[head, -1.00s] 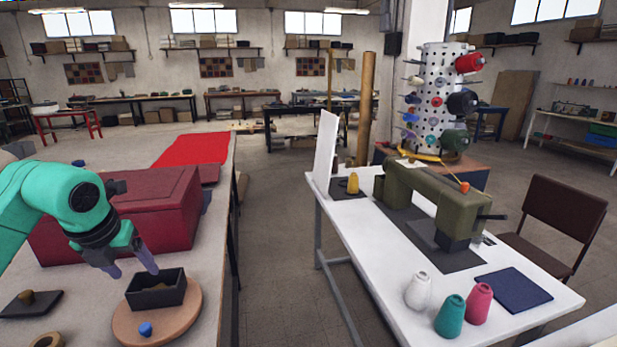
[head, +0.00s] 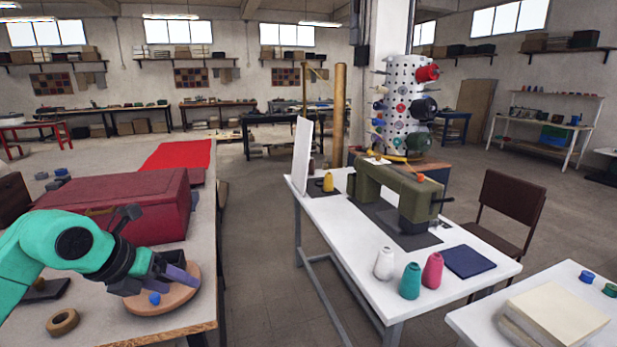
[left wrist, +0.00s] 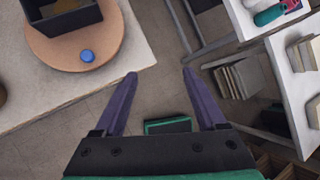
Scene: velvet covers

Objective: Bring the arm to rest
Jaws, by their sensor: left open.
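My left gripper (head: 180,277) is at the end of the teal arm, low over the wooden turntable on the left table. In the left wrist view its two purple fingers (left wrist: 160,98) are spread apart with nothing between them. Beyond the fingers are the floor and the gap beside the table. The round wooden board (left wrist: 101,57) with a black open box (left wrist: 62,24) and a blue knob (left wrist: 87,56) lies to the left of the fingers. In the head view the arm hides most of the box. My right gripper is not in view.
A dark red chest (head: 150,205) stands on the left table behind my arm. A white table (head: 345,228) with a green sewing machine (head: 405,190) and several thread cones stands to the right. Open floor (head: 260,270) lies between the tables.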

